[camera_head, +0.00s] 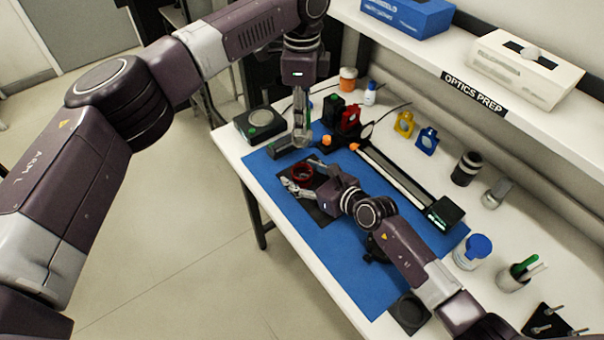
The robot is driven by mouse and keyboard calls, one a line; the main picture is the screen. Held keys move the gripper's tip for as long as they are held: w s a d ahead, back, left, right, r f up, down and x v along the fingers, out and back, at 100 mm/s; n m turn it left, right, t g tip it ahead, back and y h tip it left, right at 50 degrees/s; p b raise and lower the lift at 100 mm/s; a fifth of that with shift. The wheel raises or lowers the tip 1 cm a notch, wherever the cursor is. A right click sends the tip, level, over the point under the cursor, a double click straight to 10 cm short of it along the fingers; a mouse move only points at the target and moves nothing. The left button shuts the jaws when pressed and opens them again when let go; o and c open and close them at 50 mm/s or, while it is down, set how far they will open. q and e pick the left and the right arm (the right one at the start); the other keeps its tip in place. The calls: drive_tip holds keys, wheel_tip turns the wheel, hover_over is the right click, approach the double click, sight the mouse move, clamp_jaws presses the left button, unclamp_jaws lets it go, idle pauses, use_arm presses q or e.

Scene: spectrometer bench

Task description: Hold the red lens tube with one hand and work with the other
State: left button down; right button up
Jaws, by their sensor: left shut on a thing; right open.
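The red lens tube (303,173) shows as a short red ring with a dark opening, standing on a dark pad (318,212) on the blue mat. My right gripper (300,179) is open, with its silver fingers close to the tube; contact is not clear. My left gripper (299,143) reaches down from above, just behind the tube and apart from it. It is shut on a dark grey piece (283,151), whose full shape is partly hidden by the fingers.
The blue mat (365,285) covers the bench front. Behind stand a red mount (350,118), a long rail (395,178), a yellow mount (404,124) and a blue mount (427,140). A black device (259,124) sits at the left. The shelf (420,55) overhangs the back.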

drive_tip(key=c, duration=1.3)
use_arm(q)
wheel_tip(320, 180, down, 6)
drive_tip(key=shift+r, duration=0.1)
